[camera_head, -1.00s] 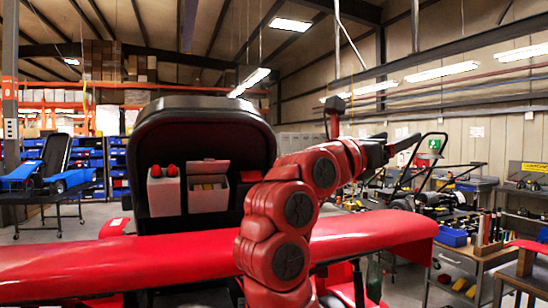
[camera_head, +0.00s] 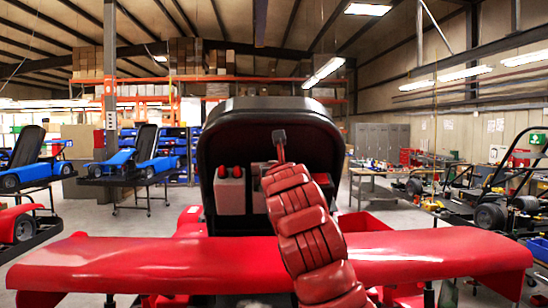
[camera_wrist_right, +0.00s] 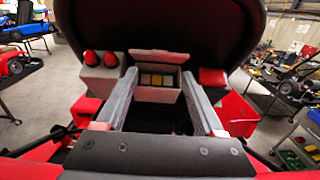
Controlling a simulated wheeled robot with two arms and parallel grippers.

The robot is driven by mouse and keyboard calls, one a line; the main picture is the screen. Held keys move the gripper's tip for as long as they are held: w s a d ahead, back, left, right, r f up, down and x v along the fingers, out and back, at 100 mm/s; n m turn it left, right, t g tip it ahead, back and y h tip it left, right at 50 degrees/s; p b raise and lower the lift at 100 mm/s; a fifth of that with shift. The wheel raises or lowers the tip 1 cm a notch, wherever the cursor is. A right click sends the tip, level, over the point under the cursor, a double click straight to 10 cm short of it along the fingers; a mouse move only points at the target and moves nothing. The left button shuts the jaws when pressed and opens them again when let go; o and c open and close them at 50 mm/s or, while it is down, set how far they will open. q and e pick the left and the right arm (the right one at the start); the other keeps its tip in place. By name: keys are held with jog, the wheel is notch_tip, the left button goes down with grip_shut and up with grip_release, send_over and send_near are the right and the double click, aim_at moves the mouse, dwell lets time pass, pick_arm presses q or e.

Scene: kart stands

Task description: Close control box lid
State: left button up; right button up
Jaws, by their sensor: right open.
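The control box (camera_wrist_right: 157,95) is a grey box with its lid (camera_wrist_right: 158,57) standing open at the back; yellowish parts show inside it. In the head view a strip of the control box (camera_head: 259,203) shows, the rest hidden behind my right arm. My right gripper (camera_wrist_right: 161,88) is open and empty, its two grey fingers pointing toward the box, one on each side of it in the picture. I cannot tell whether they touch it. My left gripper is in neither view.
A grey box with two red knobs (camera_head: 229,190) stands left of the control box, before the black seat back (camera_head: 270,113). A red kart body panel (camera_head: 150,264) runs across the front. Blue karts (camera_head: 133,157) stand at left. Tables and kart frames stand at right.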

aim_at(273, 162)
jog(key=shift+w+p, duration=3.75)
jog(key=shift+w, duration=1.6)
jog(key=shift+r, duration=0.1)
grip_shut()
